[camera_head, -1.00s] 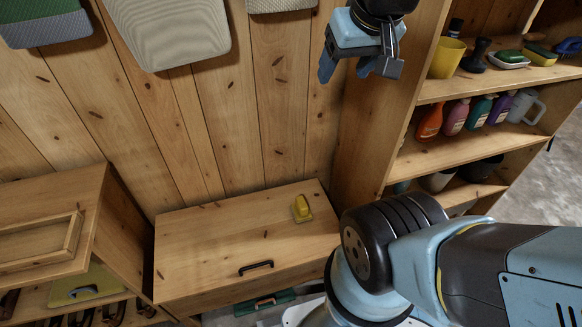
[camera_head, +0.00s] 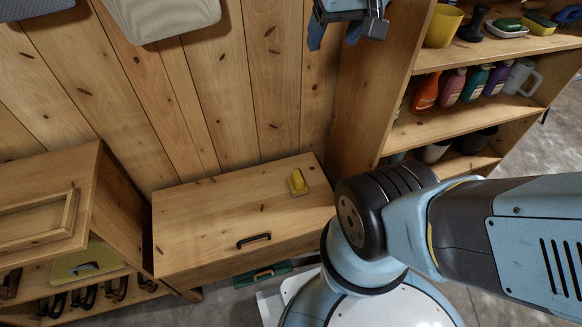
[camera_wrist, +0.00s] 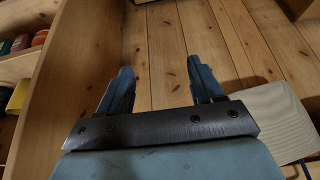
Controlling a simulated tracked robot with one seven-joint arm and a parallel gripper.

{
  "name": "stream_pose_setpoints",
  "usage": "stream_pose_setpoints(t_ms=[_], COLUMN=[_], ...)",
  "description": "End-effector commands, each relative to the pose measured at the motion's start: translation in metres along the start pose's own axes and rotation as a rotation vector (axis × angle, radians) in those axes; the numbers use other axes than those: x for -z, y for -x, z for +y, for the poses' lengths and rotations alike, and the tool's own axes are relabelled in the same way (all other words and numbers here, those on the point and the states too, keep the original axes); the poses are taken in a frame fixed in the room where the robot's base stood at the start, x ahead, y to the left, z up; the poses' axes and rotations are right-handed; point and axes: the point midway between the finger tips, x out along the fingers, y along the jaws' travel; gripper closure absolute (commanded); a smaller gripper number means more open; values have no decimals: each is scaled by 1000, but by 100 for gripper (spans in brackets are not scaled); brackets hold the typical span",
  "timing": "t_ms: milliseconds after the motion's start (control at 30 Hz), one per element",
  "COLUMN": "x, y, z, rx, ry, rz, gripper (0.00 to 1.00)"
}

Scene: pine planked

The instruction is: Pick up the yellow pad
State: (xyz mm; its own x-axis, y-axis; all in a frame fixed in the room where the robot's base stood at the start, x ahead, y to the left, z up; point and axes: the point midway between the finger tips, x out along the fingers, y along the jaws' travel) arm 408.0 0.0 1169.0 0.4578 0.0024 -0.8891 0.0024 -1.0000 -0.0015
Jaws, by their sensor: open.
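The small yellow pad (camera_head: 297,181) lies on the top of the wooden chest (camera_head: 215,219), near its back right corner. It looks like a yellow block on a flatter base, but it is too small to tell its parts. My gripper (camera_head: 335,38) is at the top of the head view, high above the chest and well apart from the pad. The wrist view shows its two blue fingers (camera_wrist: 160,70) spread with nothing between them, in front of plank wall. The pad is not in the wrist view.
A shelf unit (camera_head: 455,111) with bottles and a yellow cup (camera_head: 443,26) stands to the right. A wooden cabinet (camera_head: 92,215) stands left of the chest. Pale cushion-like shapes (camera_head: 165,18) hang at the top left. The chest top around the pad is clear.

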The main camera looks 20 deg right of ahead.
Motion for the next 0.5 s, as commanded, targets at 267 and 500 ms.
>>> stream_pose_setpoints(t_ms=[267,500], x=[35,57], y=[-58,-116], z=[0,1], rx=[7,11], ry=[2,3], rz=[-70,-123], gripper=[34,34])
